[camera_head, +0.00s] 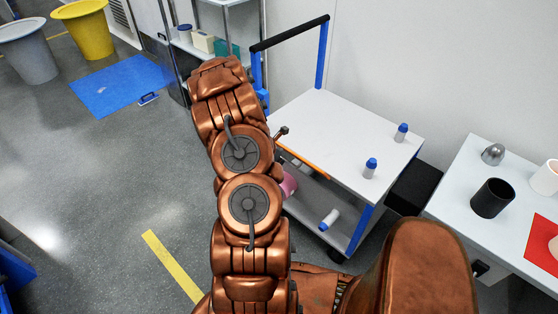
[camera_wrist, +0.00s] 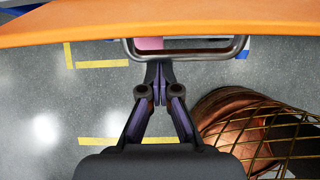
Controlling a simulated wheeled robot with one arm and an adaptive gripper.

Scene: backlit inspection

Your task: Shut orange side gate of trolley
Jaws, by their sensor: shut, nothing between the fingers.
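The trolley has a white top (camera_head: 335,135), blue posts and a black push bar (camera_head: 290,32). Its orange side gate shows in the head view as a thin strip (camera_head: 306,164) along the trolley's left side, partly hidden by my arm. How far it stands open is hard to tell. In the wrist view the orange gate (camera_wrist: 150,22) spans the top, with a grey metal loop handle (camera_wrist: 205,55) below its edge. My gripper (camera_wrist: 158,68) is shut and empty, its fingertips overlapping the handle's lower bar. Whether they touch it is unclear. The head view hides the fingers behind my arm.
Two grey bottles with blue caps (camera_head: 371,168) (camera_head: 402,132) stand on the trolley top; another (camera_head: 329,219) lies on the lower shelf near a pink item (camera_head: 289,185). A side table (camera_head: 460,190) stands right. Grey floor (camera_head: 110,190) at left is open.

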